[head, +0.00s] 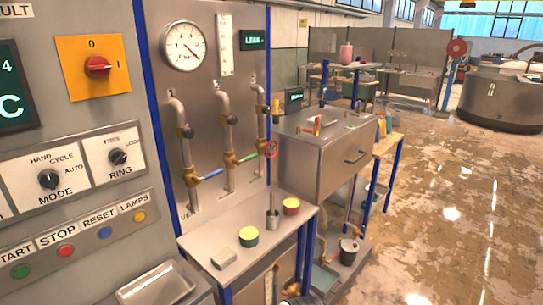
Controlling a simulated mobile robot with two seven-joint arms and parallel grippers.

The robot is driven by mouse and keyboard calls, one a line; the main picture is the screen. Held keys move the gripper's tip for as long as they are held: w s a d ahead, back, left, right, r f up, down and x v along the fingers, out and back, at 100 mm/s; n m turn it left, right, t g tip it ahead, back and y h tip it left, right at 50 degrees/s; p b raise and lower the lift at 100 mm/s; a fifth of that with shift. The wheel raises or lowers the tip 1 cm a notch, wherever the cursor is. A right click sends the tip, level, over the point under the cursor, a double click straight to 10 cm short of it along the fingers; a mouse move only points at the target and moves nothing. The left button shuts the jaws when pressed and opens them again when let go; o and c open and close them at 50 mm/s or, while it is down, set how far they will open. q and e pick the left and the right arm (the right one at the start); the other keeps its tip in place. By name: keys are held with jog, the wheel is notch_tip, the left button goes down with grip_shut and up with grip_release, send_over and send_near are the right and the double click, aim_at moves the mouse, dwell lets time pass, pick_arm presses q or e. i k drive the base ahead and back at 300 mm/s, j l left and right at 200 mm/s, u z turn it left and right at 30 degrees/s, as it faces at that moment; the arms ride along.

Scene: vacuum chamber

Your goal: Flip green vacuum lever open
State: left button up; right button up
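Neither of my grippers can be made out in the head view, and nothing is seen touching the green lever.
Below the valves, a bench (213,274) holds a green-yellow tin (248,236), a red-yellow tin (291,206) and a metal cup (272,219). A control cabinet stands left; open wet-looking floor (440,215) lies right.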

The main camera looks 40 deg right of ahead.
aim_at(250, 158)
jog(key=i+l+z, duration=0.2)
jog(key=l, duration=0.2)
jog(key=l+z, duration=0.15)
jog(key=l, duration=0.25)
jog(key=i+l+z, duration=0.2)
jog(key=l, duration=0.15)
jog(key=i+l+z, duration=0.15)
jog(key=l, duration=0.2)
jog(key=i+l+z, duration=0.1)
jog(key=l, duration=0.85)
